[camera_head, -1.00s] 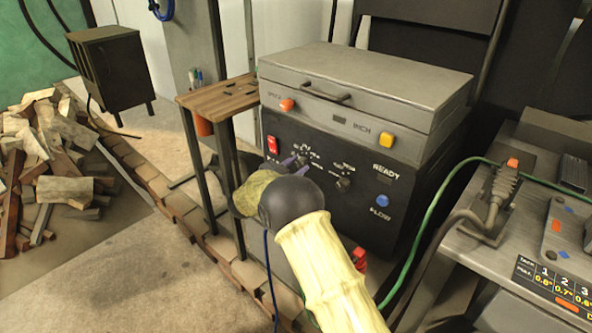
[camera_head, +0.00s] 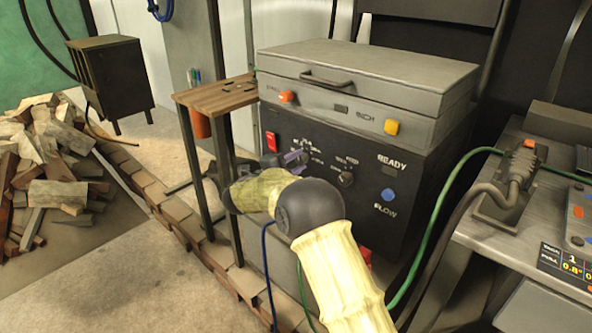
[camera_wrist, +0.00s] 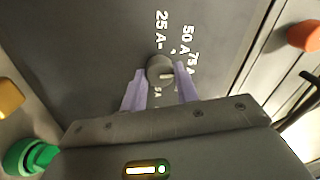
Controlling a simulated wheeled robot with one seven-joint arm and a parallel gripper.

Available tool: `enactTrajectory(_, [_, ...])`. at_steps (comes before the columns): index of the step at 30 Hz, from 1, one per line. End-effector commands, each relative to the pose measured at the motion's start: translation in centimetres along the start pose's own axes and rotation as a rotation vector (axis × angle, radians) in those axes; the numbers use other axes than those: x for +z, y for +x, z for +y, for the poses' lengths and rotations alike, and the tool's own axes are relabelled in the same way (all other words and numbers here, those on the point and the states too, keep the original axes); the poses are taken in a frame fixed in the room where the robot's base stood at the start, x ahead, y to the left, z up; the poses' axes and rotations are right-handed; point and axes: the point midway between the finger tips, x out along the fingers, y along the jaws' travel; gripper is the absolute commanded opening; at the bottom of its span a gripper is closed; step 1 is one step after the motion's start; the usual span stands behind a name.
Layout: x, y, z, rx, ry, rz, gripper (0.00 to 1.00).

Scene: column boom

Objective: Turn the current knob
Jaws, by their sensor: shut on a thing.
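The current knob (camera_wrist: 158,68) is a round dark grey knob with a pale pointer mark on the black panel. In the wrist view, labels 25 A, 50 A, 75 A and 5 A surround it. The pale mark lies on the knob's right side in that view. My gripper (camera_wrist: 161,76) has its two purple fingers on either side of the knob, shut on it. In the head view my gripper (camera_head: 296,158) is at the left part of the panel, and its fingers and wrist largely hide the knob there.
A second knob (camera_head: 346,178), a red switch (camera_head: 271,141) and a blue FLOW button (camera_head: 388,195) share the panel. A wooden-topped stand (camera_head: 216,98) is close on the left. A green cable (camera_head: 437,217) hangs at the right, beside the grey bench (camera_head: 480,236).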

Motion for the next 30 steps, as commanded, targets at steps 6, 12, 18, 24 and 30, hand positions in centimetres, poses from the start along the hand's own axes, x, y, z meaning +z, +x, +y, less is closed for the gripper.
enactTrajectory(6, [0.20, -0.22, 0.34, 0.004, 0.091, -0.002, 0.07])
enactTrajectory(12, [0.18, -0.23, 0.26, 0.005, 0.120, -0.001, 0.07])
enactTrajectory(18, [0.18, -0.24, 0.24, 0.005, 0.122, -0.001, 0.07])
enactTrajectory(24, [0.17, -0.23, 0.25, 0.005, 0.121, -0.001, 0.42])
enactTrajectory(30, [0.09, -0.12, 0.15, 0.003, 0.122, 0.001, 0.52])
